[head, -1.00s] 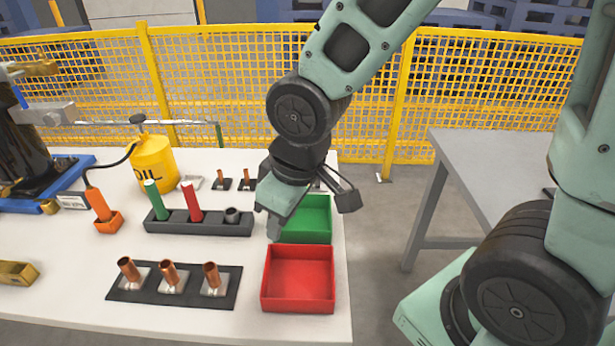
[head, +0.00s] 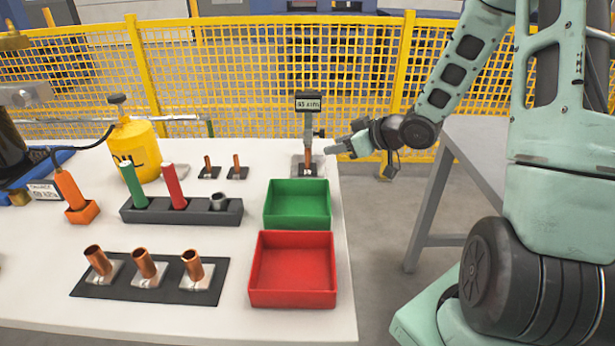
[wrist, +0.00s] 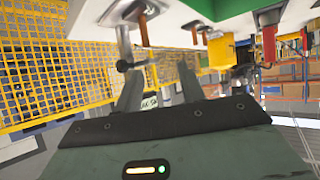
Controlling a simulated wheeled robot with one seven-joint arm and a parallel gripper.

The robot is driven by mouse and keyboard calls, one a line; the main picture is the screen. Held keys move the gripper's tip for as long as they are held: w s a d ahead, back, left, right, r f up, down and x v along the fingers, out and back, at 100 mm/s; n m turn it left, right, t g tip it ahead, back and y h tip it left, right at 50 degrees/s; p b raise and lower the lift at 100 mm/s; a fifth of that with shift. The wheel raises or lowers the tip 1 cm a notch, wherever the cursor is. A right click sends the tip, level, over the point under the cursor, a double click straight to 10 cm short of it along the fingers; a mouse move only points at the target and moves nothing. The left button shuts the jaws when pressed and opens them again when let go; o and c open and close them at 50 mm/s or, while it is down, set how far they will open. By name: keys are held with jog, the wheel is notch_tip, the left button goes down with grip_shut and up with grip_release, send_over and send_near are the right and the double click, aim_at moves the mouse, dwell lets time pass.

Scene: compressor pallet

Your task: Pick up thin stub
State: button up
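Two thin copper stubs stand at the back of the white table in the head view, the left one (head: 207,162) and the right one (head: 236,161), each on a small dark pad. Another copper stub (head: 308,158) stands upright in a grey gauge stand (head: 307,121) with a small display. My gripper (head: 329,149) is just right of this stand. In the wrist view my gripper (wrist: 160,68) has its two fingers apart with nothing held between them. A copper stub (wrist: 144,30) shows beyond the fingertips, apart from them.
A green bin (head: 298,222) and a red bin (head: 251,289) stand at the table's right side. A black holder (head: 150,215) has green and red rods. Three wider copper tubes (head: 145,263) stand front left. A yellow oil can (head: 137,143) is behind. Yellow fence (head: 260,90) backs the table.

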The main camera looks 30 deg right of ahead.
jog(key=s+d+f+t, duration=0.1)
jog(key=d, duration=0.3)
jog(key=b, duration=0.3)
send_over(304, 166)
jog(key=s+d, duration=0.2)
jog(key=s, duration=0.2)
jog(key=shift+y, duration=0.3)
jog(key=f, duration=0.4)
jog(key=shift+a+f, duration=0.2)
jog(key=shift+f, duration=0.05)
jog(key=x, duration=0.4)
jog(key=shift+w+a+f+b, duration=0.1)
jog(key=shift+w+f+b, duration=0.05)
jog(key=shift+f+b, duration=0.3)
jog(key=shift+w+f, duration=0.1)
jog(key=shift+w, duration=0.2)
grip_shut()
